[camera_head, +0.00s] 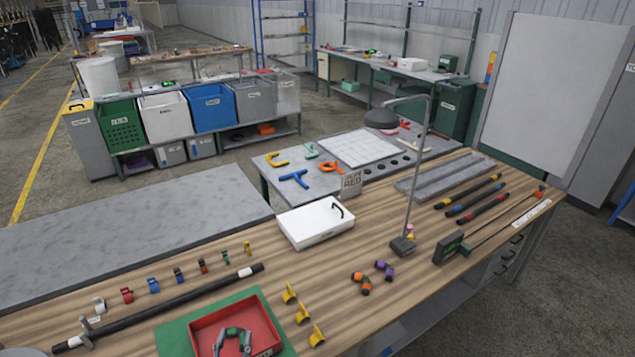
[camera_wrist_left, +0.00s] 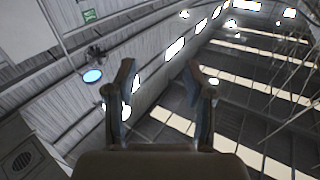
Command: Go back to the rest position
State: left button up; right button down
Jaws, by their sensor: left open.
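My left gripper (camera_head: 232,340) shows at the bottom edge of the head view, in front of the red tray (camera_head: 262,319) on its green mat (camera_head: 176,338). Its two fingers are apart with nothing between them. In the left wrist view the open fingers of the left gripper (camera_wrist_left: 161,88) point up towards the ceiling, with empty space between them. My right gripper is not in view. A black hose (camera_head: 170,307) lies along the left part of the wooden table (camera_head: 345,275).
Small coloured clips (camera_head: 152,285) stand in a row behind the hose; yellow hooks (camera_head: 302,313) lie right of the tray.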

pick_arm(q)
jog(key=s+a+f+n+g+y, duration=0.1)
jog(key=s+a+f+g, duration=0.1)
jog(key=s+f+g, duration=0.45)
jog(key=s+a+f+g+y, duration=0.15)
jog(key=s+f, duration=0.25)
jog(key=f, duration=0.5)
jog(key=s+d+f+m+g+h, duration=0.25)
jog(key=s+f+g, duration=0.5)
jog(key=s, duration=0.55)
jog(key=s+f+g, duration=0.1)
jog(key=s+f, duration=0.1)
jog(key=f, duration=1.2)
jog(key=s+f, duration=0.2)
jog(key=f, duration=1.2)
jog(key=s+a+f+g, duration=0.1)
jog(key=s+a+f, duration=0.1)
jog(key=s+f, duration=1)
jog(key=s, duration=0.3)
jog(key=shift+s+a+f+y, duration=0.25)
jog(key=shift+a+f+y, duration=0.05)
jog(key=shift+a+f, duration=0.1)
